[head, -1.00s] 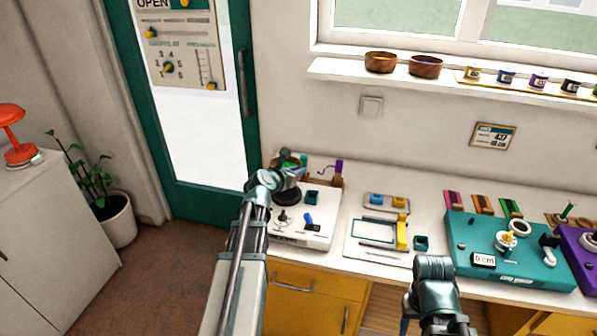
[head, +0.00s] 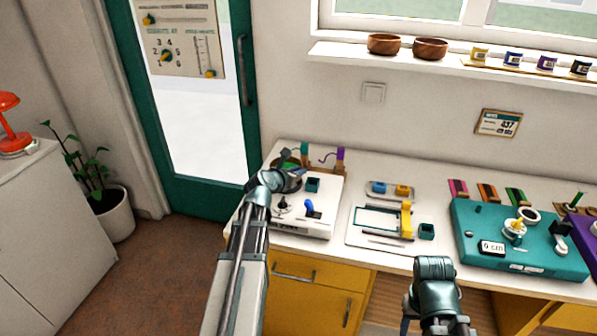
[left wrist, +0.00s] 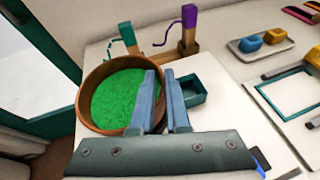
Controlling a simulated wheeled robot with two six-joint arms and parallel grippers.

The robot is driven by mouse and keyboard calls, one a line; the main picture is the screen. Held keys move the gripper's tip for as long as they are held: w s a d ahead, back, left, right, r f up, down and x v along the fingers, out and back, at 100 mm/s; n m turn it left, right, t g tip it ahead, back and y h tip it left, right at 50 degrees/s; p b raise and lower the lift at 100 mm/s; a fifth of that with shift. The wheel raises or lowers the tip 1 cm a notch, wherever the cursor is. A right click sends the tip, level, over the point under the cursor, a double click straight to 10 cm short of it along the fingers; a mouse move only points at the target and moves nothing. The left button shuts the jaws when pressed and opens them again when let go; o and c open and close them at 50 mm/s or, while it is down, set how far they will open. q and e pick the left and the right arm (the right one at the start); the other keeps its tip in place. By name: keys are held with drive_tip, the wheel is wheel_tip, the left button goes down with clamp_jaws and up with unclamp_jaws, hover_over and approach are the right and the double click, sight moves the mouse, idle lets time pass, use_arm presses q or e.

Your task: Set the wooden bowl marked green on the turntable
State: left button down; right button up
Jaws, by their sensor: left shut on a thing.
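The wooden bowl (left wrist: 88,106), brown with a bright green inside, is in the left wrist view. My left gripper (left wrist: 160,80) is shut on its right-hand rim, one finger inside and one outside. In the head view my left gripper (head: 284,178) is over the white board's back left part, with a sliver of green from the bowl (head: 284,163) behind it. A dark round part, apparently the turntable (head: 292,187), shows partly under the gripper. Whether the bowl touches it cannot be told. My right arm shows at bottom right, its gripper out of sight.
The white board (head: 317,225) carries a teal box (head: 313,184) and a blue lever (head: 311,207). Green (head: 304,149) and purple (head: 340,155) cranks stand behind. Two other wooden bowls (head: 384,43) sit on the shelf. A framed board (head: 380,222) lies to the right.

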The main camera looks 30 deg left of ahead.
use_arm(q)
drive_tip(key=shift+f, duration=0.15)
idle(0.3)
drive_tip(key=shift+f+b, duration=0.4)
drive_tip(key=shift+b, duration=0.2)
drive_tip(key=c, duration=0.8)
unclamp_jaws()
drive_tip(key=shift+s, duration=0.1)
